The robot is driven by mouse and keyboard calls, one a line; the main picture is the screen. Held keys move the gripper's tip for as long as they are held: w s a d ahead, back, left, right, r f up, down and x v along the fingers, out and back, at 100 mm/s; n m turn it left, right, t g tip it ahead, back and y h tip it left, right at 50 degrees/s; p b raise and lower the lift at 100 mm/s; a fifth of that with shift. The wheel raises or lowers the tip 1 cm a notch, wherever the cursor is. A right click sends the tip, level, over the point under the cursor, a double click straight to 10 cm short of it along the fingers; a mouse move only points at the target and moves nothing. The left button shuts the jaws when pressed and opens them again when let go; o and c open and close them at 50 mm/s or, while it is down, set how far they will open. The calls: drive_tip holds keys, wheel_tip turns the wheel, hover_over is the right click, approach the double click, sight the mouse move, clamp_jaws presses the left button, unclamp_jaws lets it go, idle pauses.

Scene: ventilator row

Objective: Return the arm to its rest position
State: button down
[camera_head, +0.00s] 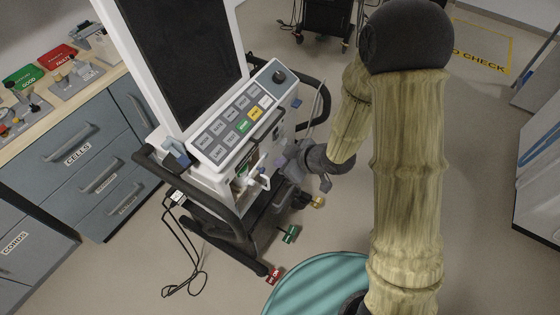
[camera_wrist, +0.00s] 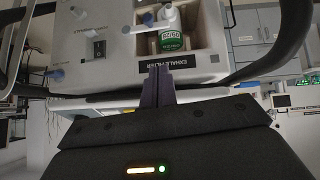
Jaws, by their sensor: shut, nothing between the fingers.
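My arm (camera_head: 405,180), with wood-patterned links and dark joints, reaches from the right side of the head view toward the ventilator (camera_head: 235,135). My gripper (camera_wrist: 158,86) has its two dark fingers together, with nothing between them. In the wrist view the fingers point at the ventilator's side panel, just by the label strip (camera_wrist: 167,63) under a recess. The recess holds a green-labelled part (camera_wrist: 172,40) below a white fitting (camera_wrist: 165,15). In the head view the gripper is small beside the ventilator, so I cannot tell whether it touches the panel.
The ventilator's dark handle rail (camera_head: 195,200) and cart base stand close to my arm. A cable (camera_head: 185,245) hangs to the floor. A counter with drawers (camera_head: 85,165) is at left, with green (camera_head: 24,77) and red (camera_head: 57,57) trays on top. Open floor lies at right.

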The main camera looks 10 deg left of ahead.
idle(0.3)
drive_tip(key=w+d+r+m+t+h, duration=0.1)
drive_tip(key=d+r+m+h, duration=0.2)
drive_tip(key=d, duration=0.5)
drive_tip(key=w+d+r+m+t+h, duration=0.1)
drive_tip(key=d+r+m+h, duration=0.25)
drive_tip(key=d, duration=0.35)
drive_tip(key=s+d+r+m+g+h, duration=0.1)
drive_tip(key=s+d+r+m+g, duration=0.2)
drive_tip(key=s+d+m, duration=0.5)
drive_tip(key=shift+s+d+r, duration=0.25)
drive_tip(key=shift+s+r, duration=0.4)
drive_tip(key=shift+s, duration=0.4)
drive_tip(key=shift+h, duration=0.25)
